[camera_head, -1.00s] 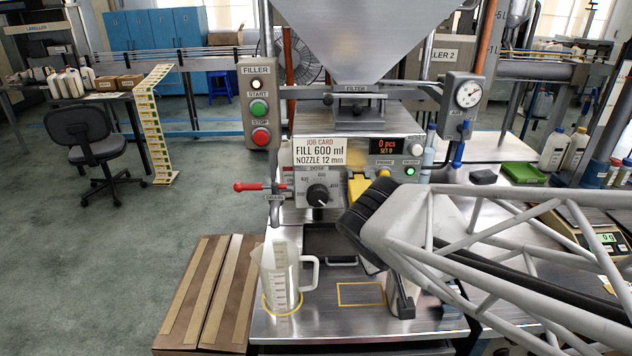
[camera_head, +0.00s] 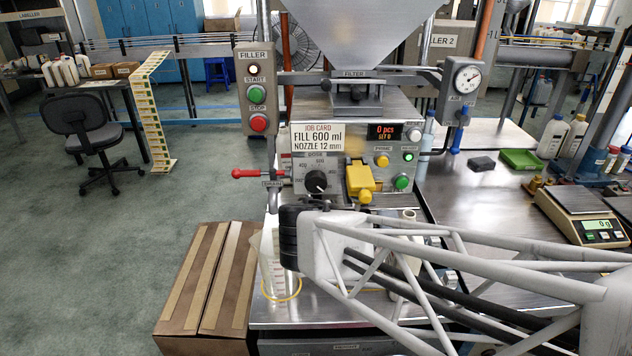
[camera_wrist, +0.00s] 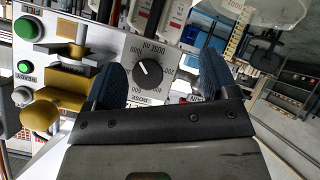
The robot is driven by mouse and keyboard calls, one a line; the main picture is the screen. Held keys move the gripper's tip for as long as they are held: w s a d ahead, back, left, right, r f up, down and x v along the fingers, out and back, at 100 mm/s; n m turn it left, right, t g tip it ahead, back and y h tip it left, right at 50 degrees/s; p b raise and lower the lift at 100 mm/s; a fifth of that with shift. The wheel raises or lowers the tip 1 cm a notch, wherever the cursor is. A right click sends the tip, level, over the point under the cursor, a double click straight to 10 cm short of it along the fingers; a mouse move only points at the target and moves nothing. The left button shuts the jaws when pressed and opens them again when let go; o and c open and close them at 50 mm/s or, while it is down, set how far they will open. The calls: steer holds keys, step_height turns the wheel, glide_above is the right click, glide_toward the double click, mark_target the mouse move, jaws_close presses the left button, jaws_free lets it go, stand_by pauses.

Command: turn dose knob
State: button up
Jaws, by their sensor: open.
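The dose knob (camera_head: 316,181) is a round black knob on the filler's front panel, under the job card (camera_head: 317,139) reading FILL 600 ml, NOZZLE 12 mm. Its white mark points to the lower right in the head view. The knob also shows in the wrist view (camera_wrist: 148,72), where the panel appears upside down. My gripper (camera_wrist: 160,78) is open and empty. Its two blue-padded fingers appear on either side of the knob; contact is not visible, and the remaining gap is hard to judge.
A yellow part (camera_head: 360,180) sits just right of the knob, with green buttons (camera_head: 402,182) beyond. A red-handled lever (camera_head: 255,173) sticks out to the left. A clear jug (camera_head: 268,262) stands below, partly hidden by my arm. A scale (camera_head: 580,215) is at right.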

mark_target(316, 183)
steer(key=shift+w+d+r+m+t+y, duration=0.15)
steer(key=shift+w+r+m+t, duration=0.3)
steer(key=shift+r, duration=0.45)
steer(key=shift+w+r+m+t+y, duration=0.25)
steer(key=shift+r+m, duration=0.35)
steer(key=shift+r, duration=0.35)
steer(key=shift+w+d+r+m+t+y, duration=0.1)
steer(key=shift+w+r+m+t, duration=0.4)
steer(key=shift+r, duration=0.4)
steer(key=shift+f, duration=0.1)
steer(key=shift+x, duration=3.7)
steer(key=c, duration=0.9)
steer(key=shift+a, duration=0.1)
